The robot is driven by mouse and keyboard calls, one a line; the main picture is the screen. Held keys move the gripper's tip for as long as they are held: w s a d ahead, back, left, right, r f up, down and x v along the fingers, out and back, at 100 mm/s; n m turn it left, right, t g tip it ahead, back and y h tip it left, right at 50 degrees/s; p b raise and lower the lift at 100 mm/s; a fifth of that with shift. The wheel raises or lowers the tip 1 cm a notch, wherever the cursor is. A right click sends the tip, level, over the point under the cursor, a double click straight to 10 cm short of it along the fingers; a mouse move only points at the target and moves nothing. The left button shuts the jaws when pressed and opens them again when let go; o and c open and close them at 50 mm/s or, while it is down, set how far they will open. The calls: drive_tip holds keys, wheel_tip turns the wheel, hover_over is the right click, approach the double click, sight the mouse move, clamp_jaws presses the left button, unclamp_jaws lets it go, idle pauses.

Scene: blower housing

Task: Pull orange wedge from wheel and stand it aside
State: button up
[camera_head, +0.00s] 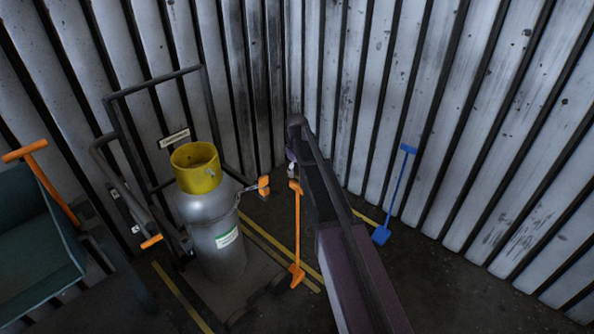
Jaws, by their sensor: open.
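An orange wedge with a long upright handle (297,232) stands on the floor right of the grey cylinder's cart. Its foot (297,274) is beside a dark wheel (279,285) low on the cart; I cannot tell whether they touch. A short crossbar tops the handle. My arm comes up from the bottom centre. A small part of my gripper (291,168) shows at its far end, just above the crossbar in the picture. My gripper is open; most of it is hidden behind the arm, and I see nothing held.
A grey cylinder with a yellow collar (196,168) stands on the framed cart. An orange-ended lever (263,187) sticks out close to the wedge handle. A blue long-handled wedge (396,195) leans on the right wall. A green bin (35,250) is at left. Floor at lower right is clear.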

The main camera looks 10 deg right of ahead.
sight(297, 183)
drive_tip(key=shift+f+b, duration=4)
drive_tip(key=shift+f, duration=0.35)
clamp_jaws()
drive_tip(key=shift+w+d, duration=0.1)
drive_tip(key=shift+w+d+r+p, duration=0.15)
drive_tip(key=shift+w+d, duration=0.45)
drive_tip(key=shift+d, duration=0.25)
drive_tip(key=shift+w+d+r+p, duration=0.15)
drive_tip(key=shift+w+d, duration=0.45)
drive_tip(key=shift+d, duration=0.25)
